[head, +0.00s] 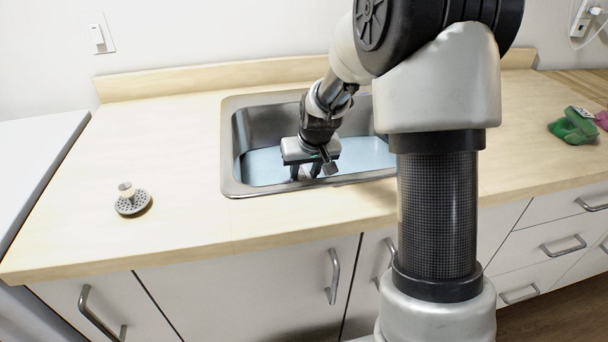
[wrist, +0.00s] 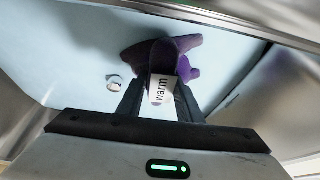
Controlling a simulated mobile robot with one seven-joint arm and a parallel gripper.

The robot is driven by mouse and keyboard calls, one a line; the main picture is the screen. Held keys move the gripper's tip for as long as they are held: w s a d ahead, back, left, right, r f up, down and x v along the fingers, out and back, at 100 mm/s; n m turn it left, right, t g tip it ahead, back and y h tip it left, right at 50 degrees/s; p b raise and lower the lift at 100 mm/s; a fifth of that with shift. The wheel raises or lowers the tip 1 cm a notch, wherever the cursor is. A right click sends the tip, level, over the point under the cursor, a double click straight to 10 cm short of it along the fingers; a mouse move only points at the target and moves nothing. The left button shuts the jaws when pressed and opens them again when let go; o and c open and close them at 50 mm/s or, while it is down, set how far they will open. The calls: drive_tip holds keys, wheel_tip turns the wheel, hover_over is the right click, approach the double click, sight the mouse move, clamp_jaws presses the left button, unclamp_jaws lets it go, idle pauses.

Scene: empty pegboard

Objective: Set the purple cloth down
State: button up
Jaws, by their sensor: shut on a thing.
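The purple cloth (wrist: 165,56) shows in the wrist view, bunched between my fingertips, with a white tag reading "warm" on it. My gripper (head: 305,176) is lowered into the metal sink (head: 232,187), with its fingers pointing down. In the wrist view, my gripper (wrist: 160,88) is shut on the cloth. Behind the cloth is the pale blue sink bottom; I cannot tell whether the cloth touches it. In the head view the cloth is hidden by my gripper.
The sink's walls and rim stand close around my gripper. A round perforated strainer (head: 131,204) lies on the wooden counter (head: 190,150) to the left. A green cloth (head: 574,127) and a pink cloth (head: 602,119) lie at the far right. The left counter is mostly clear.

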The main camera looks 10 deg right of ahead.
drive_tip(key=o, duration=1.1)
drive_tip(key=shift+f, duration=0.1)
drive_tip(key=shift+c, duration=0.2)
